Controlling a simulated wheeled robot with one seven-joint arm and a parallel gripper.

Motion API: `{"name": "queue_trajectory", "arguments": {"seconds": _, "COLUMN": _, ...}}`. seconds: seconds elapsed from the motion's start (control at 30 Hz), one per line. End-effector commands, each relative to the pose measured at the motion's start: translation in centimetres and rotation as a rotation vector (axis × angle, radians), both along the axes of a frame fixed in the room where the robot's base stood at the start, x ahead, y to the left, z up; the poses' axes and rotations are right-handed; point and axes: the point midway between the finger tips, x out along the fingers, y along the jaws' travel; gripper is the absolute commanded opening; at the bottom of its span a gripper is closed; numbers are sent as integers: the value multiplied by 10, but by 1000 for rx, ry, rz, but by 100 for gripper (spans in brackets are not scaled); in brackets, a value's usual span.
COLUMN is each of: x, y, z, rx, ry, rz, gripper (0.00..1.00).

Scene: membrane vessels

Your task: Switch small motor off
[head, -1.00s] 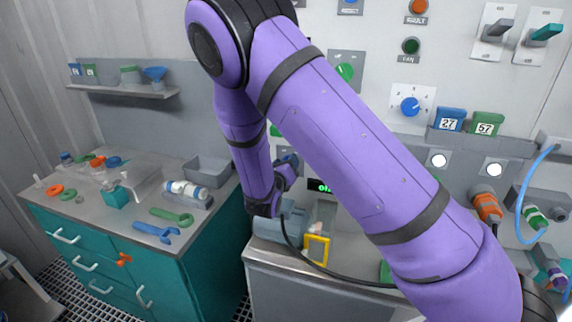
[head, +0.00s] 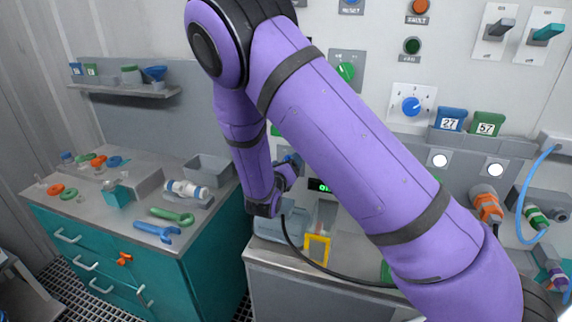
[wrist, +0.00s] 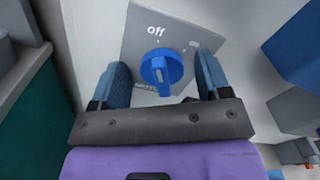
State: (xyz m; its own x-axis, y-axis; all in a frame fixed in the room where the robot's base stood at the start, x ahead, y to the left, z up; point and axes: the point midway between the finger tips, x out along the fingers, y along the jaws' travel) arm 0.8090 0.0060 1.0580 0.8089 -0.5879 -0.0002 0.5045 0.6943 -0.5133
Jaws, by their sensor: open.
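A blue rotary knob (wrist: 161,70) sits on a grey plate (wrist: 140,45) marked "off" at the top and, faintly, "on" to its right. The knob's raised ridge runs roughly up and down in the wrist view, its upper end towards "off". I cannot tell for sure which end is the pointer. My gripper (wrist: 162,64) is open, with one blue-grey finger on each side of the knob and a visible gap to both. In the head view my purple arm covers most of this spot.
A small green display (head: 321,186) is right of my wrist. A yellow frame (head: 317,248) stands on the grey bench below. A dark cable hangs from my wrist area across it. A teal cabinet (head: 205,265) with tools on top is left.

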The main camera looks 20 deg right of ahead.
Motion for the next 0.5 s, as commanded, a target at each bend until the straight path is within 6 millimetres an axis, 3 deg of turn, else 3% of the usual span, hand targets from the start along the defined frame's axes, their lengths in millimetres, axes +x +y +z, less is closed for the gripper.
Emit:
{"name": "queue_trajectory", "arguments": {"seconds": 0.17, "x": -15, "y": 13, "z": 0, "rx": 1, "ry": 0, "rz": 3, "gripper": 70}}
{"name": "queue_trajectory", "arguments": {"seconds": 0.5, "x": -66, "y": 48, "z": 0, "rx": 0, "ry": 1, "rz": 3, "gripper": 70}}
